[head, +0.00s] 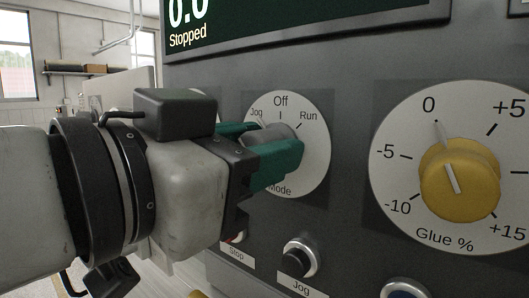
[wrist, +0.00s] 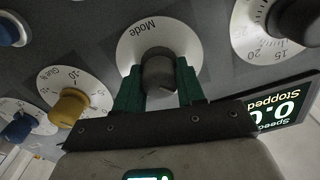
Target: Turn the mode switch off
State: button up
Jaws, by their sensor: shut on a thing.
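The mode switch is a dark grey knob (head: 284,131) on a round white dial marked Jog, Off, Run and Mode. The dial (head: 318,165) is on the grey panel in the middle of the head view. My gripper (head: 267,143) has teal fingers shut on the knob, one on each side. In the wrist view the knob (wrist: 159,72) sits between the fingertips (wrist: 158,85), in front of the Mode label. The fingers cover part of the knob and dial, so I cannot tell which mark the knob points at.
A display (head: 300,22) above the dial reads 0.0 and Stopped. To the right is a yellow Glue % knob (head: 458,180). Below are a black Jog button (head: 300,257) and a Stop button partly hidden by my gripper. A blue knob (wrist: 18,128) shows in the wrist view.

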jog(key=m+b, duration=0.1)
jog(key=b, duration=0.1)
jog(key=m+b, duration=0.2)
jog(key=shift+d+f+b, duration=0.1)
jog(key=shift+f+b, duration=0.2)
jog(key=shift+r+m+b, duration=0.2)
jog(key=shift+m+b, duration=1.75)
jog(key=shift+m, duration=0.65)
jog(key=shift+s, duration=0.1)
jog(key=o, duration=1)
jog(key=b+v, duration=0.2)
jog(key=v, duration=0.8)
jog(key=shift+s+a, duration=0.3)
